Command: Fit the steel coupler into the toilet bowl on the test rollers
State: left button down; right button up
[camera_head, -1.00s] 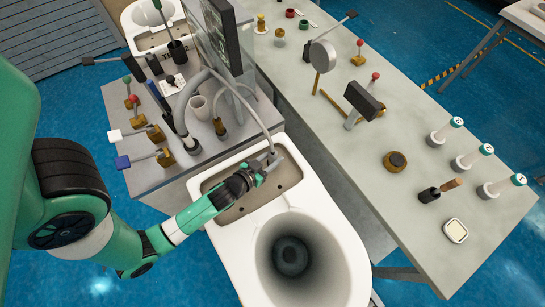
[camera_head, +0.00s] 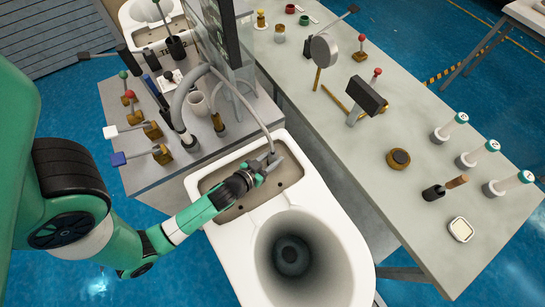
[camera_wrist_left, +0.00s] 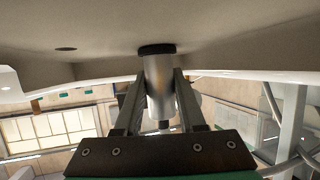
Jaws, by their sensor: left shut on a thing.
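The toilet bowl (camera_head: 338,240) is white, with its round opening at the bottom of the head view. Behind the opening is a recessed brown deck (camera_head: 232,212) with small holes. My left gripper (camera_head: 266,164) is over this deck, shut on the steel coupler (camera_head: 272,157). A thin grey hose (camera_head: 253,112) runs up from the coupler to the station. In the left wrist view the steel coupler (camera_wrist_left: 160,88) is a silver cylinder between both fingers. Its black-ringed end meets or nearly meets a beige surface (camera_wrist_left: 215,35); I cannot tell if it is seated. My right gripper is not in view.
A grey station (camera_head: 160,182) with levers, a cup and thick hoses stands at left behind the bowl. A long grey table (camera_head: 335,130) at right holds a lamp, knobs and several white-and-green fittings. Another toilet (camera_head: 140,35) stands at the back.

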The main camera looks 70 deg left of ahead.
pick_arm(q)
jog(key=shift+c, duration=2.1)
grip_release()
jog(key=shift+s, duration=0.1)
jog(key=shift+s+d+r, duration=0.1)
jog(key=shift+s+d, duration=0.2)
jog(key=b+v, duration=0.2)
jog(key=v, duration=0.7)
jog(key=shift+d+f, duration=0.1)
jog(key=shift+f, duration=0.1)
jog(key=shift+s+d+r+b, duration=0.2)
jog(key=shift+s+r+b, duration=0.1)
jog(key=shift+s+r, duration=0.35)
